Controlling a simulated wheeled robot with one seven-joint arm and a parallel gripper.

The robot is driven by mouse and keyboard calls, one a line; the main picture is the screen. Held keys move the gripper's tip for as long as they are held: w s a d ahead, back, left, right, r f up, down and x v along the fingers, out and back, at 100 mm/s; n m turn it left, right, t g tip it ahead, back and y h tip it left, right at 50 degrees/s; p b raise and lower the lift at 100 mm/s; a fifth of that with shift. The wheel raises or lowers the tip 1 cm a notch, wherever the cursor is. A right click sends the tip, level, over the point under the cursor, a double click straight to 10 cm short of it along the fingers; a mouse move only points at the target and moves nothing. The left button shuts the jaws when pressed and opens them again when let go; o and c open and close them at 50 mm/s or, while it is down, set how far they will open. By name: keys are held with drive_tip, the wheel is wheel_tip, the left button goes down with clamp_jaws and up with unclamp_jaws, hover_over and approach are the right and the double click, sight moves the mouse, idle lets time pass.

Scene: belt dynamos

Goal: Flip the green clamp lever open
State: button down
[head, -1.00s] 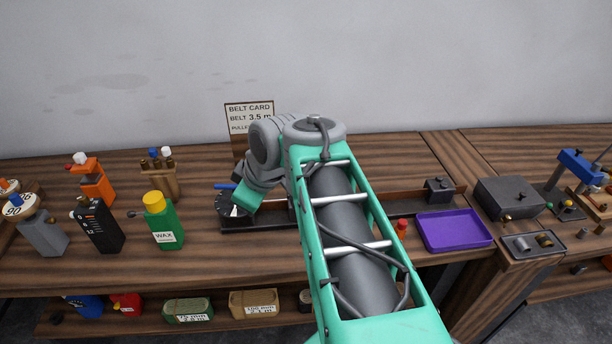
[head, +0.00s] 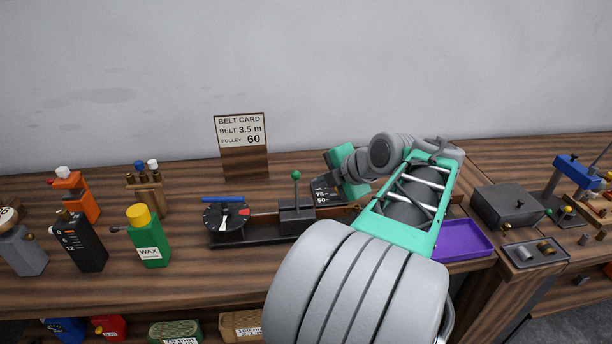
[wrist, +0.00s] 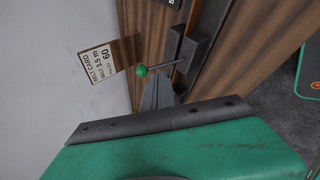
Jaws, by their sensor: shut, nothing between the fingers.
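The green clamp lever (head: 296,177) is a thin rod with a green ball on top. It stands upright on a dark block (head: 297,212) on the long black rail. In the wrist view the green ball (wrist: 141,71) shows just beyond my fingertips, with its rod running right to the block. My gripper (wrist: 158,92) is shut and empty. In the head view its green housing is right of the lever, at about the ball's height. I cannot tell whether the fingertips touch the lever.
A dial (head: 226,217) with a blue bar sits at the rail's left end. The belt card (head: 241,130) stands behind. A green wax bottle (head: 148,240) and a purple tray (head: 463,240) flank the rail.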

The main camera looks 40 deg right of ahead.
drive_tip(key=p, duration=0.2)
hover_over(296, 193)
drive_tip(key=s+d, duration=0.1)
drive_tip(key=s, duration=0.2)
drive_tip(key=f, duration=0.2)
drive_tip(key=shift+r, duration=0.15)
drive_tip(key=shift+w, duration=0.1)
drive_tip(key=shift+w+d+g+y, duration=0.4)
drive_tip(key=shift+w+d+g, duration=0.25)
drive_tip(key=shift+w+g, duration=0.25)
drive_tip(key=shift+s, duration=0.15)
